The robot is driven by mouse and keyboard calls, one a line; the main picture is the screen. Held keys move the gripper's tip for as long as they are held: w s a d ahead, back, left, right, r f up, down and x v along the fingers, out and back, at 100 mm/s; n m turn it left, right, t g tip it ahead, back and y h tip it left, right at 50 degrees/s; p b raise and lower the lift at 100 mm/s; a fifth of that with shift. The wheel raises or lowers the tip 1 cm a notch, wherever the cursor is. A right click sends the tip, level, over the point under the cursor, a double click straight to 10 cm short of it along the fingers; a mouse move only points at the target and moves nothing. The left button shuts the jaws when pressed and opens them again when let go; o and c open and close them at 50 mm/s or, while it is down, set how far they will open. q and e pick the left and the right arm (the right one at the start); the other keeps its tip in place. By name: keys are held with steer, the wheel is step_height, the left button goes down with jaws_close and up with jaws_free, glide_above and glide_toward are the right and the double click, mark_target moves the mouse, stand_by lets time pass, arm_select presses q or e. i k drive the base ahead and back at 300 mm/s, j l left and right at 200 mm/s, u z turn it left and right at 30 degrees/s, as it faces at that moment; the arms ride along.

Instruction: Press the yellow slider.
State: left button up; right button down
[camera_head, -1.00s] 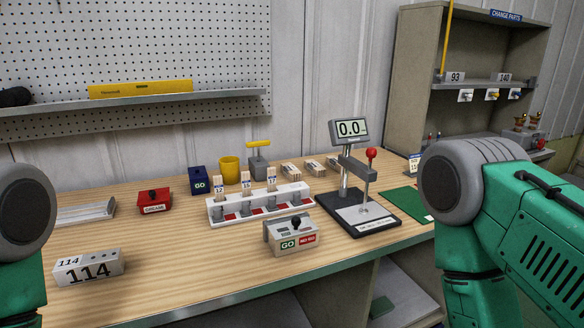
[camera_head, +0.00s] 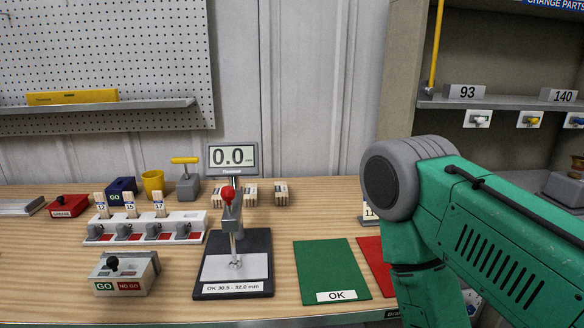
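Several yellow things show, and I cannot tell for sure which is the slider. A small yellow knob (camera_head: 534,121) sits on a white plate under the cabinet shelf at the right. A yellow T-shaped handle (camera_head: 185,160) stands on a grey block (camera_head: 188,187) at the back of the bench. A yellow bar (camera_head: 72,97) lies on the pegboard ledge, and a yellow rod (camera_head: 436,50) stands upright at the cabinet. My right arm's green links are at the right, in front of the bench and cabinet, but its gripper is out of view. My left gripper is out of view.
A gauge stand with a red-knobbed lever (camera_head: 228,194) stands mid-bench. A green OK mat (camera_head: 330,268) and a red mat (camera_head: 374,262) lie right of it. A rack (camera_head: 150,229) and a GO/NO GO box (camera_head: 124,273) are left. The wooden bench (camera_head: 50,265) is bare at front left.

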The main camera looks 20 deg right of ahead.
mark_target(527, 119)
steer(key=k+l, duration=0.1)
steer(key=l, duration=1.65)
steer(key=k+l, duration=0.15)
steer(key=l, duration=0.75)
